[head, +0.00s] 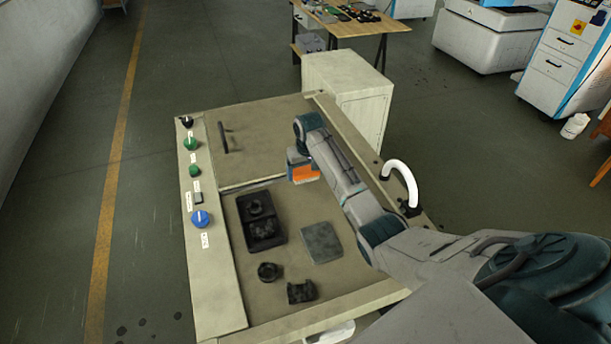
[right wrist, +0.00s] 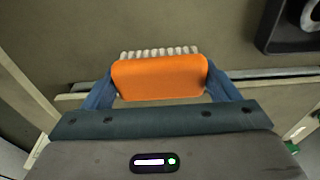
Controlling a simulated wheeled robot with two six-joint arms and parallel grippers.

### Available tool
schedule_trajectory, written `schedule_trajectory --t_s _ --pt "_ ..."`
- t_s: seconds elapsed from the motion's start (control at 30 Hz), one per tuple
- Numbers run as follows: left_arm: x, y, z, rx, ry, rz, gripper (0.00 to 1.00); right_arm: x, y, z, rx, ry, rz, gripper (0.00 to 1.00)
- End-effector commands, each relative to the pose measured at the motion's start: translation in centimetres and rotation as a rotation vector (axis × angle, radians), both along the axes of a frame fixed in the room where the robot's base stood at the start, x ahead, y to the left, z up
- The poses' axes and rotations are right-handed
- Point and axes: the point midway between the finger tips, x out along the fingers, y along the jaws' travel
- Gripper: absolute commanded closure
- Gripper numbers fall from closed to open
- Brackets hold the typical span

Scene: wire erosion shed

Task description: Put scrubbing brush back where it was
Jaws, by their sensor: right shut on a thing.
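The scrubbing brush has an orange back and pale bristles. In the right wrist view the brush (right wrist: 160,77) sits crosswise between the two blue fingers of my right gripper (right wrist: 160,82), which is shut on it. The bristles show along its far edge. In the head view the brush (head: 304,173) hangs under my right wrist, over the middle of the bench top. My right gripper (head: 300,168) is partly hidden by its own arm there. Whether the brush touches the surface cannot be told. My left gripper is not in view.
The bench (head: 285,290) carries a dark tray (head: 262,228) with parts, a grey plate (head: 321,242), a black ring (head: 268,271) and a black block (head: 301,292). A button panel (head: 213,255) runs along its left. A white curved pipe (head: 405,178) rises at right.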

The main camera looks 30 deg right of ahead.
Motion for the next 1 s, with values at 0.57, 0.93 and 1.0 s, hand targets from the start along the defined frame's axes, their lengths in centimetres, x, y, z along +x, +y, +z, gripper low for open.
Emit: schedule_trajectory --t_s 0.57,0.93,1.0 --pt "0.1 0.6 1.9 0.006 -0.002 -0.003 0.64 0.3 -0.2 -3.6 0.0 0.0 0.001 0.4" --pt "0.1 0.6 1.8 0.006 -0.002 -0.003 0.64 0.3 -0.2 -3.9 0.0 0.0 0.001 0.0" --pt "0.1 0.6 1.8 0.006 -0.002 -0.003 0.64 0.3 -0.2 -3.8 0.0 0.0 0.001 0.0"
